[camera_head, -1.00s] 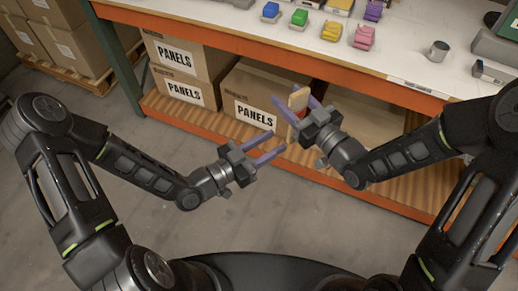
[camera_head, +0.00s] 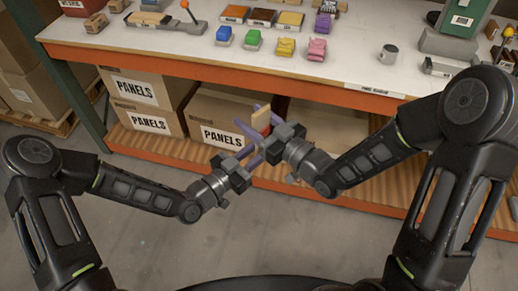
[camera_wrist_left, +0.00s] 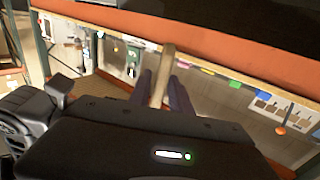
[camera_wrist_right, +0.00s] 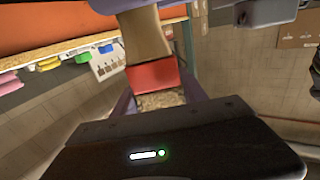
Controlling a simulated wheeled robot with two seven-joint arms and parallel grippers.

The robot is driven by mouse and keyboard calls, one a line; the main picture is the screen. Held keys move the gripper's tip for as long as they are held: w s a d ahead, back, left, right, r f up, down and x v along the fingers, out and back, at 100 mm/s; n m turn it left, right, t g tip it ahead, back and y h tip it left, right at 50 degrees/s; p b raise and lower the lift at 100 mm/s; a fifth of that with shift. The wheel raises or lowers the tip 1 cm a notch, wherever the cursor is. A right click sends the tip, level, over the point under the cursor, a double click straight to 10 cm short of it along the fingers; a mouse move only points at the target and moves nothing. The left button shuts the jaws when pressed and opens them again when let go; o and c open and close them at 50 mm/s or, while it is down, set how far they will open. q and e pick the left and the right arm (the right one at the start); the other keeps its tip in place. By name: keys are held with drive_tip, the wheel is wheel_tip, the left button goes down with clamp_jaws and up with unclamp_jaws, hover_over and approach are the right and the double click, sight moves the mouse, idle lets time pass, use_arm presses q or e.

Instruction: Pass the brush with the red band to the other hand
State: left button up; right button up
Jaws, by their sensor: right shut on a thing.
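In the right wrist view the red band (camera_wrist_right: 152,75) sits between my right fingers, with the bristles toward the palm and the handle pointing away. My left gripper (camera_head: 252,154) is close beside it, its fingers pointing toward the brush. In the left wrist view the handle (camera_wrist_left: 164,72) lies between the left fingers, which look open; whether they touch it is unclear.
The floor in front is clear.

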use_arm(q)
clamp_jaws()
use_arm(e)
drive_tip(key=o, duration=1.5)
drive_tip(key=shift+r, duration=0.1)
wheel_tip(320, 180, up, 10)
drive_tip(key=shift+f, duration=0.1)
